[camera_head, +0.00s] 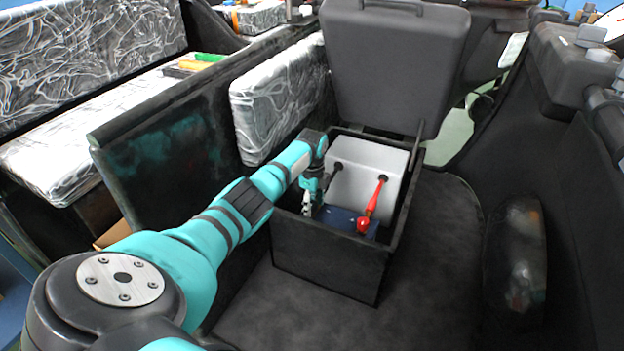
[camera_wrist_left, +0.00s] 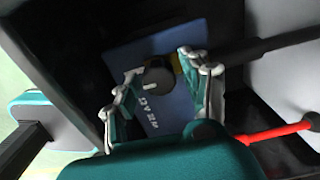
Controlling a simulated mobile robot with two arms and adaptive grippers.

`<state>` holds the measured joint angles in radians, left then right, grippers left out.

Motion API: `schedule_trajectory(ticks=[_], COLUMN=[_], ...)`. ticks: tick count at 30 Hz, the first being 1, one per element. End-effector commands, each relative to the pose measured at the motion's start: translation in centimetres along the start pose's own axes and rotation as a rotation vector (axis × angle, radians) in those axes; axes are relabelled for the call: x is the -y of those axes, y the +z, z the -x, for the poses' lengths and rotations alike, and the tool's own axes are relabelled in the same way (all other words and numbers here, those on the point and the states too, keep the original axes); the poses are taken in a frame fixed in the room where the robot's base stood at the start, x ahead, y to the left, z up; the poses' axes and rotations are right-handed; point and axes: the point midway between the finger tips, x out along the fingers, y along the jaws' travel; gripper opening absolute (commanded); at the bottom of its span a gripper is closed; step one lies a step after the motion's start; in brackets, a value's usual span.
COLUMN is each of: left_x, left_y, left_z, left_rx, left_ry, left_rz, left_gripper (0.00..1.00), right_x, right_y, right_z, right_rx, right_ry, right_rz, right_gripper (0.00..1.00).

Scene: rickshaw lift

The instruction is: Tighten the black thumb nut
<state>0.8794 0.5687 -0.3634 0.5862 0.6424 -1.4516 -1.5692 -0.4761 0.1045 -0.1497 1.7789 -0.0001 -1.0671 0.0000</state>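The black thumb nut (camera_wrist_left: 155,80) is a round dark knob with a pale mark, on top of a blue battery (camera_wrist_left: 150,113) in the left wrist view. In the head view the battery (camera_head: 342,216) sits low inside an open black box (camera_head: 325,276). My left gripper (camera_head: 309,207) reaches down into the box. In the left wrist view its two fingers (camera_wrist_left: 157,66) are spread, one on each side of the nut. I cannot tell whether they touch it. The nut is hidden in the head view. My right gripper is not in view.
A red cable (camera_head: 371,203) runs from a grey panel (camera_head: 367,172) to a red cap on the battery, right of my gripper. A black cable (camera_wrist_left: 262,48) lies near my right finger. The raised lid (camera_head: 395,65) stands behind; box walls surround my gripper.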

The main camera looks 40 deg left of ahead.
Motion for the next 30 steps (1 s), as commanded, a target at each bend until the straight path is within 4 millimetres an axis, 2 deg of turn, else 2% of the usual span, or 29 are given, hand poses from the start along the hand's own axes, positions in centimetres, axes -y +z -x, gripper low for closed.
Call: schedule_trajectory(ticks=[9, 13, 17, 24, 30], left_x=[0.0, 0.0, 0.1, 0.1, 0.1], left_y=[0.0, 0.0, 0.1, 0.0, 0.0], left_z=[0.0, 1.0, 3.3, 8.5, 11.2], left_rx=[0.000, 0.000, 0.000, 0.001, 0.000], left_ry=[0.001, 0.000, -0.003, -0.003, -0.001], left_rz=[0.001, 0.001, 0.001, 0.000, 0.001], left_gripper=[0.55, 0.55, 0.55, 0.55, 0.55], right_x=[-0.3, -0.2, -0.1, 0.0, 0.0], right_y=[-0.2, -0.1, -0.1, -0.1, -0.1], right_z=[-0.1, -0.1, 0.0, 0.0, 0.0], right_rx=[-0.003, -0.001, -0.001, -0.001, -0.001], right_ry=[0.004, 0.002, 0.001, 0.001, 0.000], right_rz=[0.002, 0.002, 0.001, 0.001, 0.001], right_gripper=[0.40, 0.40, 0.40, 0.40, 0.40])
